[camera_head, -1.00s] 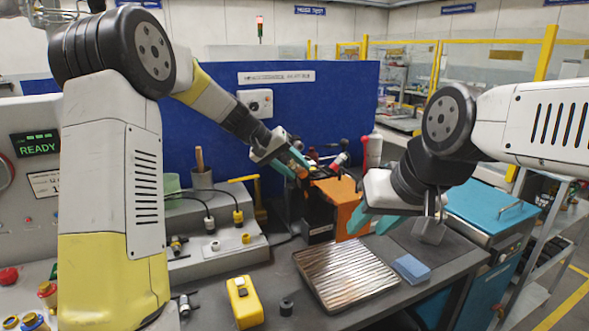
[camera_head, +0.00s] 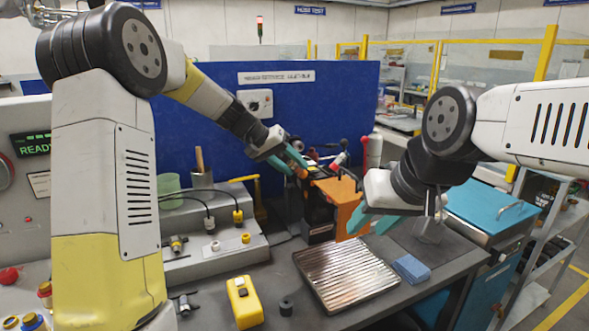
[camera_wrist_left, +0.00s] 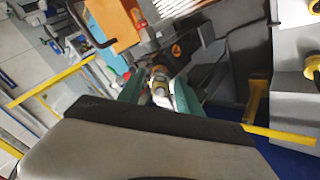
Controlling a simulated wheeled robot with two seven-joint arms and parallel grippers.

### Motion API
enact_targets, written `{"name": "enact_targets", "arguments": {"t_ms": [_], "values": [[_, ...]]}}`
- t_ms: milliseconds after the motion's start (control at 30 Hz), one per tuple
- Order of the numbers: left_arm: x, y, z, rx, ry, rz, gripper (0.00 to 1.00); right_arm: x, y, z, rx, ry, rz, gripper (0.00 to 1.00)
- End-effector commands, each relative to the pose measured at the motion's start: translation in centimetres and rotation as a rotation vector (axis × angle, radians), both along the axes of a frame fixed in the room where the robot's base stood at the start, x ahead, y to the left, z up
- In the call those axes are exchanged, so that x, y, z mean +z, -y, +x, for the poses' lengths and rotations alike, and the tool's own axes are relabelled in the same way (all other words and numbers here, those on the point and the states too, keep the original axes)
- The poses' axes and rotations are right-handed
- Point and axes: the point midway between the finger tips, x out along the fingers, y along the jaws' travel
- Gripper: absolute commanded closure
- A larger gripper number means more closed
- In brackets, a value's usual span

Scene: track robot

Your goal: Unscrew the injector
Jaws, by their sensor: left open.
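My left gripper (camera_head: 291,159) reaches over the back of the bench near the orange fixture (camera_head: 340,193). Its teal fingers are apart. In the left wrist view the left gripper (camera_wrist_left: 158,92) has its fingers on either side of a small metallic and orange-brown cylindrical part (camera_wrist_left: 159,76), which appears to be the injector. I cannot tell whether the fingers touch it. In the head view this part is mostly hidden by the fingers. My right gripper (camera_head: 372,222) hangs in front of the orange fixture, with its teal fingers apart and nothing seen between them.
A ribbed metal tray (camera_head: 345,272), a blue block (camera_head: 411,268), a yellow device (camera_head: 244,302) and a small black cylinder (camera_head: 286,307) lie on the bench. A grey stepped fixture (camera_head: 215,255) with cables stands at left. A blue panel (camera_head: 320,100) closes off the back.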

Motion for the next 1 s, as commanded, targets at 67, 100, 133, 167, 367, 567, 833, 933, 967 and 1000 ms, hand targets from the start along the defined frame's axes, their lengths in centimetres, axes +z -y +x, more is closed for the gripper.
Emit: {"name": "enact_targets", "arguments": {"t_ms": [67,100,133,167,367,567,833,933,967,1000], "values": [[-0.03,-0.12,0.04,-0.096,0.090,0.037,0.58,0.00,0.00,0.00,0.000,0.000,0.000,0.61],[-0.01,-0.13,0.05,-0.147,0.137,0.056,0.58,0.00,0.00,0.00,0.000,0.000,0.000,0.61],[-0.04,-0.16,0.05,-0.185,0.173,0.072,0.58,0.00,0.00,0.00,0.000,0.000,0.000,0.61],[-0.02,-0.11,0.05,-0.224,0.208,0.085,0.58,0.00,0.00,0.00,0.000,0.000,0.000,0.61],[-0.03,-0.11,0.05,-0.474,0.439,0.181,0.58,0.00,0.00,0.00,0.000,0.000,0.000,0.61],[-0.01,-0.01,0.03,-0.619,0.573,0.237,0.58,0.00,0.00,0.00,0.000,0.000,0.000,0.61],[0.00,0.00,0.02,-0.628,0.581,0.241,0.58,0.00,0.00,0.00,0.000,0.000,0.000,0.61],[-0.01,-0.08,0.05,-0.675,0.626,0.259,0.58,0.00,0.00,0.00,0.000,0.000,0.000,0.61],[0.00,-0.09,0.06,-0.704,0.653,0.270,0.58,0.00,0.00,0.00,0.000,0.000,0.000,0.61],[-0.02,-0.11,0.06,-0.751,0.696,0.288,0.58,0.00,0.00,0.00,0.000,0.000,0.000,0.61]]}}
